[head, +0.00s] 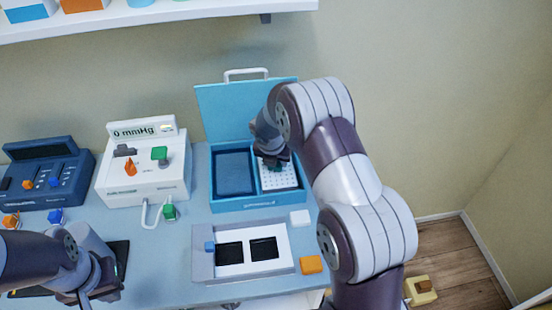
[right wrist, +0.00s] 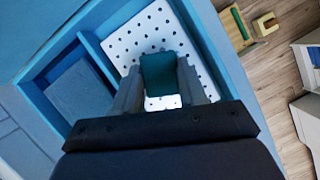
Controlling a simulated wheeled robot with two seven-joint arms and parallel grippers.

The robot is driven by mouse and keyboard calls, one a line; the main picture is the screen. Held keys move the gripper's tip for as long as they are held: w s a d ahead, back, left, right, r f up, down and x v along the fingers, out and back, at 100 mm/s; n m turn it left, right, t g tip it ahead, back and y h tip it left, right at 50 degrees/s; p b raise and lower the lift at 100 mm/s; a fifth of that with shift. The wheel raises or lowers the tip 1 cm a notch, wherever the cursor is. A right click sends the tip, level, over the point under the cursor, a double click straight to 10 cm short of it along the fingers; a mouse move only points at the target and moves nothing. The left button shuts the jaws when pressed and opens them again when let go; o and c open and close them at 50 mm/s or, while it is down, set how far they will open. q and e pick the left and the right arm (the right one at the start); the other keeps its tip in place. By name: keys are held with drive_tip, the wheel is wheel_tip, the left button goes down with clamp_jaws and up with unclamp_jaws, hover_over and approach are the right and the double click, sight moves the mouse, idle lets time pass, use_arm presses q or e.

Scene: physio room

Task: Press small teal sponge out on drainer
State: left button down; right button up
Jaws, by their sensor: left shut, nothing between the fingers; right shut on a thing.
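The small teal sponge (right wrist: 160,75) is between the fingers of my right gripper (right wrist: 158,88), which is shut on it. The sponge is over the white perforated drainer (right wrist: 125,45); whether it touches the drainer I cannot tell. The drainer (head: 284,183) fills the right compartment of an open blue case (head: 257,203). In the head view my right gripper (head: 272,163) reaches down into that compartment, and the sponge is mostly hidden. My left gripper (head: 85,300) is shut and empty at the lower left, away from the case.
The case's left compartment (head: 234,172) looks dark blue inside. A grey-white tray (head: 283,237) with two black pads lies in front, with an orange block (head: 311,265) and a white block (head: 299,217) nearby. A white pressure device (head: 144,180) and a dark blue device (head: 45,178) stand left.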

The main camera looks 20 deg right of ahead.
drive_tip(key=shift+s+f+b, duration=0.15)
drive_tip(key=shift+f+b, duration=0.15)
drive_tip(key=shift+f, duration=0.25)
idle(1.4)
wheel_tip(320, 180, up, 7)
drive_tip(key=p, duration=0.8)
